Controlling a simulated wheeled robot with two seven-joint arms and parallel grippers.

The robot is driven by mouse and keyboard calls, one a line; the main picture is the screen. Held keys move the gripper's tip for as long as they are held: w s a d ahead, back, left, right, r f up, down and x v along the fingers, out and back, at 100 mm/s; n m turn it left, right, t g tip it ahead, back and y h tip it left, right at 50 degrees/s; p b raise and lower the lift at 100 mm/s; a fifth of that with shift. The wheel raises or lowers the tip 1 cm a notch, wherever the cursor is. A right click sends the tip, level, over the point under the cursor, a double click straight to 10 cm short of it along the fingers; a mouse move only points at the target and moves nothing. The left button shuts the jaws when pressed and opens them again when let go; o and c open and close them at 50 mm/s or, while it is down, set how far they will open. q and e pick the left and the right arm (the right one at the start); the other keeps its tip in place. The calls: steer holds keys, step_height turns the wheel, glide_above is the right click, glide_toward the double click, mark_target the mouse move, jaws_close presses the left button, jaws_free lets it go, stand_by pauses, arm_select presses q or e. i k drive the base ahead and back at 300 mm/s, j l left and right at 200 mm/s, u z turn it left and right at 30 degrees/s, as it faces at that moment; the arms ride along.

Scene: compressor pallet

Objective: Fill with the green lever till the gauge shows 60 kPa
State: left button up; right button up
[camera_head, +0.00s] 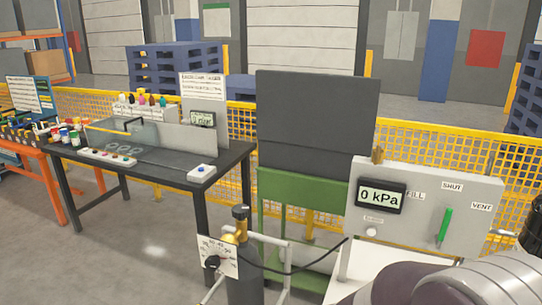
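The green lever (444,228) is on the front of a grey panel (408,232) at the right. It stands nearly upright, leaning slightly right at the top, below the SHUT label (452,186). The FILL label (416,196) is to its left, partly covered by the gauge, and the VENT label (481,206) is to its right. The gauge (381,197) has a lit display reading 0 kPa. A small pale round button sits below the gauge. Neither gripper can be made out. Rounded arm parts of mine fill the lower right corner, below the panel.
A gas cylinder (244,274) with a dial stands in a frame left of the panel, with a black hose running toward it. A dark table (150,165) is further left. A green stand with a dark board (317,122) is behind. Yellow fencing crosses the back.

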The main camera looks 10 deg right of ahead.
mark_target(439, 238)
steer(key=z, duration=1.65)
